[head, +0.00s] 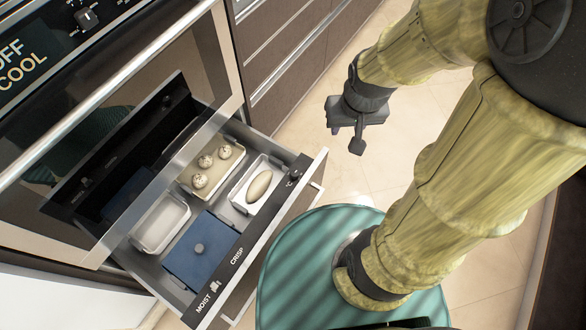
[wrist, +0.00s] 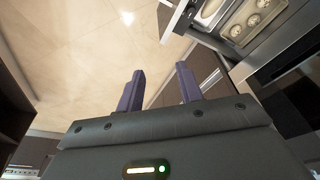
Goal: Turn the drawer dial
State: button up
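The drawer (head: 262,232) below the oven is pulled open. A small dark knob (head: 215,287) sits on its front rim between the words MOIST and CRISP. Another dark knob (head: 297,168) stands at the rim's far right end, near a °C mark. I cannot tell which one is the drawer dial. My gripper (head: 346,137) hangs over the floor to the right of the drawer, apart from both knobs. In the wrist view its two fingers (wrist: 159,90) are spread with nothing between them. Part of the open drawer shows at the wrist view's top right.
The drawer holds a tray with several round speckled items (head: 201,181), a tray with one oval item (head: 259,186), a blue lidded box (head: 188,262) and an empty white tray (head: 160,224). The oven handle (head: 101,97) juts out at left. Tiled floor (head: 310,115) lies open beneath my gripper.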

jog(key=shift+o, duration=1.1)
jog(key=n+g+h+b, duration=0.2)
jog(key=n+g+b, duration=0.1)
jog(key=n, duration=0.6)
send_over(294, 173)
jog(key=d, duration=0.1)
notch_tip(294, 173, down, 8)
jog(key=w+a+f+n+h+b, duration=0.1)
jog(key=a+f+n+h+b, duration=0.1)
jog(key=a+f+n, duration=0.4)
jog(key=shift+w+a+f+n+h, duration=0.15)
jog(key=shift+a+f+n+h, duration=0.35)
jog(key=shift+a, duration=0.7)
jog(key=shift+r, duration=0.1)
jog(key=shift+y, duration=0.3)
jog(key=b+x, duration=0.2)
jog(key=x, duration=0.3)
jog(key=b+x, duration=0.2)
jog(key=x, duration=0.4)
jog(key=b+x, duration=0.2)
jog(key=x, duration=0.4)
jog(key=shift+s+d+b, duration=0.15)
jog(key=shift+s+b, duration=0.1)
jog(key=shift+b, duration=0.1)
